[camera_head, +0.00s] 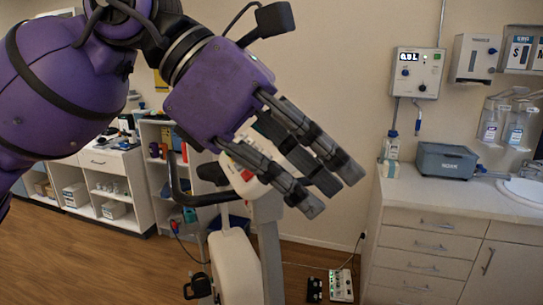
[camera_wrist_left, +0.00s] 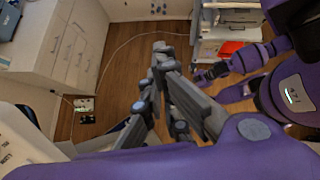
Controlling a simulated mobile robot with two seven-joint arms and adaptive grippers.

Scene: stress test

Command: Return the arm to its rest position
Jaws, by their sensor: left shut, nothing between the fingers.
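My left arm comes in from the left in the head view, purple with black bands, raised in the air. Its gripper (camera_head: 332,190) points down and to the right, with grey segmented fingers. Nothing is held in them. In the left wrist view the fingers of this gripper (camera_wrist_left: 161,50) come together at the tips above the wooden floor. Other purple parts of my body show at the right of that view, with small dark parts at the end, too unclear to tell whether they are open or shut.
Behind the gripper stands a white exercise bike (camera_head: 232,262). A white counter with drawers (camera_head: 425,245) is at the right, with a grey-blue box (camera_head: 446,161) on it. Shelves (camera_head: 112,190) stand at the left. A small device (camera_head: 341,285) lies on the floor. Bare floor (camera_head: 75,262) is at lower left.

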